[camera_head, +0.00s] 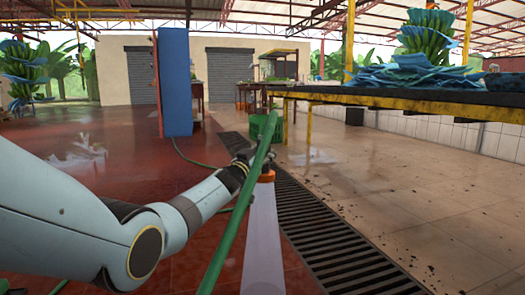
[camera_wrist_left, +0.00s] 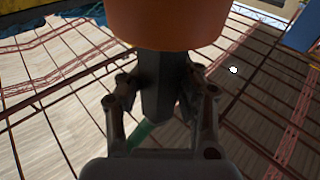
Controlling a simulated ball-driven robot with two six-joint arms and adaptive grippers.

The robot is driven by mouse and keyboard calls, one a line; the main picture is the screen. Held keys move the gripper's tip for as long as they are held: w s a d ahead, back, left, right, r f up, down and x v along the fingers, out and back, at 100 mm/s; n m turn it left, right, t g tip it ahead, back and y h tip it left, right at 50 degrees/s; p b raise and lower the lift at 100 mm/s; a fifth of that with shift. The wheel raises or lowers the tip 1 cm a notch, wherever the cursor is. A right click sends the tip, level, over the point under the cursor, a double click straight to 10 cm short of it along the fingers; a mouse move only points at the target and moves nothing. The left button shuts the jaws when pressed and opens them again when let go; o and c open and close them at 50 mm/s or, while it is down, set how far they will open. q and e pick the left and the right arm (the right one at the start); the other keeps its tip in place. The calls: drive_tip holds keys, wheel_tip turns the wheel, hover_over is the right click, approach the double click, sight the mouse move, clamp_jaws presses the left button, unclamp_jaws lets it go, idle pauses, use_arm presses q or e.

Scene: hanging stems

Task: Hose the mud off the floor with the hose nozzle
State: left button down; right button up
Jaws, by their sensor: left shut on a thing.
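My left gripper (camera_head: 252,160) is shut on the hose nozzle, ahead of me near the middle of the head view. The nozzle's orange head (camera_head: 267,176) points down towards me. A pale, see-through band of water (camera_head: 263,245) runs from it to the bottom edge. In the left wrist view, the fingers (camera_wrist_left: 158,90) close around the nozzle's dark body below its big orange head (camera_wrist_left: 165,20). The green hose (camera_head: 235,225) slants down from the gripper. Dark mud specks (camera_head: 399,219) lie scattered on the tan floor at right. My right gripper is not in view.
A drain grate (camera_head: 335,242) runs between the red floor and the tan floor. A long table (camera_head: 420,103) with bananas and blue sheets stands at right. A green crate (camera_head: 262,124) and a blue pillar (camera_head: 175,82) stand farther back. Hose also lies on the red floor (camera_head: 120,185).

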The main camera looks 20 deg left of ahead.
use_arm(q)
drive_tip(key=s+d+p, duration=0.5)
drive_tip(key=s+d, duration=0.1)
drive_tip(key=s, duration=0.3)
drive_tip(key=s+d+p, duration=0.4)
drive_tip(key=s+d, duration=0.2)
drive_tip(key=s, duration=0.2)
drive_tip(key=shift+s+p, duration=0.4)
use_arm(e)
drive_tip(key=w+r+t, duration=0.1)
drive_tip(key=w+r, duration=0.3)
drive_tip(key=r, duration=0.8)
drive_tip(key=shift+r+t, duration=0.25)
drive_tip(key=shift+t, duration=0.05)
